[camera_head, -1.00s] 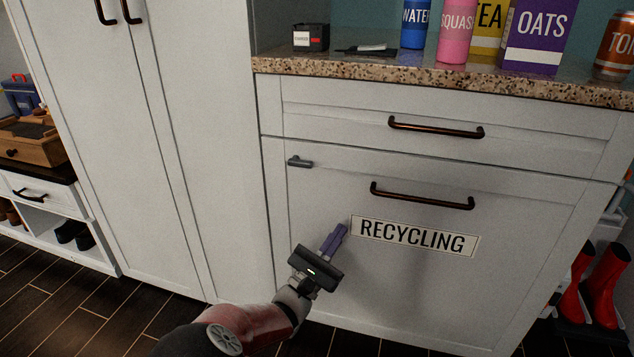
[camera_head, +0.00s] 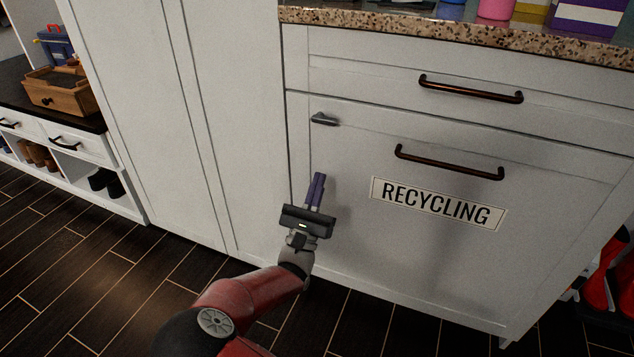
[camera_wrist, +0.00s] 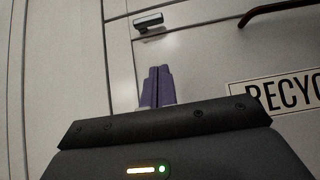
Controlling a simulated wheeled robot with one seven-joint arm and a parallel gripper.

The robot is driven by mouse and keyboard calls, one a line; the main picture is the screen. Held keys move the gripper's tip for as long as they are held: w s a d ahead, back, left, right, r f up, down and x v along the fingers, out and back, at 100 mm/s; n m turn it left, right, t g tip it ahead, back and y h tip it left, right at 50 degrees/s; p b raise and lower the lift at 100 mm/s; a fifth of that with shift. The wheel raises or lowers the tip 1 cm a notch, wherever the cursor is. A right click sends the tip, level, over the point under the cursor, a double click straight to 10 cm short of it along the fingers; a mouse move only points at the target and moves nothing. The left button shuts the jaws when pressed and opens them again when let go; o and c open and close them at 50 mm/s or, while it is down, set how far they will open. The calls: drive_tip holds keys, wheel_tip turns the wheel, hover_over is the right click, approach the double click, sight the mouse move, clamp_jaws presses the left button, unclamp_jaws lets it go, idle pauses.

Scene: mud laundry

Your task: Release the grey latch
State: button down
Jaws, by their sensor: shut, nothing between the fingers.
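The grey latch (camera_head: 324,119) is a small bar at the upper left corner of the white recycling drawer front (camera_head: 345,250). It lies roughly level, just under the seam below the upper drawer. In the wrist view the latch (camera_wrist: 148,21) shows above the fingers. My gripper (camera_head: 318,182) has purple fingers that are shut and empty. It is below the latch, apart from it, in front of the drawer's left side. The fingers (camera_wrist: 157,85) point up toward the latch in the wrist view.
A dark bar handle (camera_head: 450,164) and a RECYCLING label (camera_head: 437,204) are right of the latch. The upper drawer's handle (camera_head: 470,90) is above. A speckled counter (camera_head: 440,34) overhangs the drawers. A tall white cabinet (camera_head: 200,120) stands left. Red boots (camera_head: 606,275) stand right.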

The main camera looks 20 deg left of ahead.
sight(325, 119)
drive_tip(key=shift+h, duration=0.3)
drive_tip(key=x, duration=0.7)
drive_tip(key=shift+w+r, duration=0.1)
drive_tip(key=shift+r, duration=0.1)
wheel_tip(325, 119, up, 2)
drive_tip(key=shift+r, duration=0.75)
